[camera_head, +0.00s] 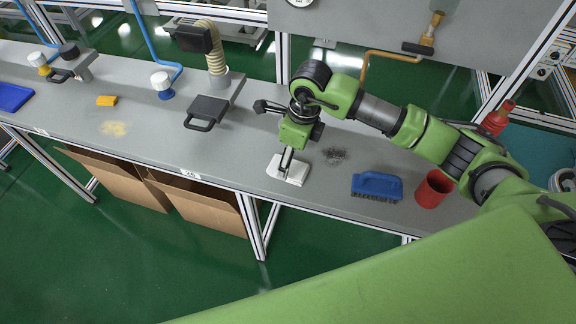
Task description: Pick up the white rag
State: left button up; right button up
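The white rag (275,167) lies on the grey bench top near its front edge, in the middle of the head view. My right arm reaches in from the right, and my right gripper (286,168) points down with its fingertips at the rag. The fingers cover part of the rag and look close together. I cannot tell whether they are closed on it. The rag appears to rest on the bench. My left gripper is not in view.
Dark debris (334,155), a blue brush (377,186) and a red cup (434,189) are right of the rag. Left are a black handled plate (206,110), yellow powder (113,128) and a yellow sponge (106,101). Cardboard boxes (200,202) stand below the bench.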

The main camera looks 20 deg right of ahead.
jog(key=shift+w+a+f, duration=0.1)
jog(key=shift+a+f, duration=0.1)
jog(key=shift+f, duration=1.35)
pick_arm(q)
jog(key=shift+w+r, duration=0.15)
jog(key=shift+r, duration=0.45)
pick_arm(e)
jog(key=c, duration=1)
jog(key=shift+r, duration=0.1)
jog(key=shift+c, duration=0.2)
jog(key=shift+r, duration=0.5)
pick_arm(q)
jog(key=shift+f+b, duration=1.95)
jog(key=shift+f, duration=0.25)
pick_arm(e)
jog(key=s+a+r, duration=0.7)
jog(key=s+r, duration=0.5)
jog(key=shift+c, duration=0.2)
